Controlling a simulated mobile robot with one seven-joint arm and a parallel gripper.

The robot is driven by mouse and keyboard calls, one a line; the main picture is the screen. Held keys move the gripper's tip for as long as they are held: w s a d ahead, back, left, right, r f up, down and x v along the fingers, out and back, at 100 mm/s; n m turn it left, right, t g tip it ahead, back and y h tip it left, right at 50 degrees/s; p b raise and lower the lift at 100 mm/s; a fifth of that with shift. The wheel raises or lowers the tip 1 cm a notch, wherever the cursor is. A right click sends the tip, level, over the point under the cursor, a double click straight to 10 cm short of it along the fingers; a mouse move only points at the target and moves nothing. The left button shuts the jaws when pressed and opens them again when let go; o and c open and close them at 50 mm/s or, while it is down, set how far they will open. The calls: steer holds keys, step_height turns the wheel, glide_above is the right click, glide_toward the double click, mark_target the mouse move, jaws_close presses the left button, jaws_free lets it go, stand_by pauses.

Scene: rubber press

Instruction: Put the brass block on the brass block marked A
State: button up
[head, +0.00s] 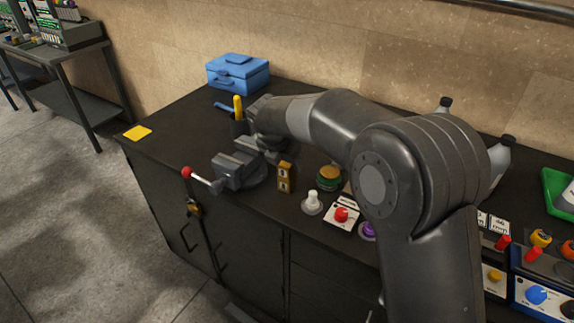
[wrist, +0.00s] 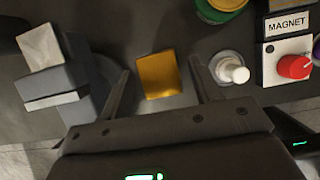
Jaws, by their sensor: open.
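A brass shape (head: 285,177) stands upright near the front edge of the bench, right of the vise. It shows two pale marks, one above the other, and looks like one brass block stacked on another; I cannot read any letter. From above, the wrist view shows one brass top face (wrist: 160,75), hiding what is below. My gripper (wrist: 157,70) is open, with a finger on each side of this brass top and visible gaps beside it. In the head view my gripper is partly hidden by the arm and dark tools.
The grey vise (head: 236,170), with a red-knobbed handle (head: 187,173), is close on the left. A white knob (head: 312,203), a green-and-gold button (head: 329,178) and the red MAGNET knob (wrist: 293,66) stand right. A blue toolbox (head: 238,74) is behind.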

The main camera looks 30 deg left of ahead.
steer(key=v, duration=1)
steer(key=shift+r, duration=0.2)
steer(key=shift+s, duration=0.15)
steer(key=d+r+m, duration=0.4)
steer(key=d+m, duration=0.4)
steer(key=d, duration=0.6)
steer(key=d+r+m, duration=0.4)
steer(key=d+m, duration=0.3)
steer(key=d, duration=0.7)
steer(key=s+d+f+m, duration=0.3)
steer(key=s+d+m, duration=0.5)
steer(key=d+m, duration=0.2)
steer(key=s+d+f+m+t, duration=0.1)
steer(key=s+d+f+m, duration=0.2)
steer(key=s+d+m, duration=0.6)
steer(key=d+m, duration=0.2)
steer(key=d, duration=0.1)
steer(key=shift+s+d, duration=0.2)
steer(key=shift+d, duration=0.05)
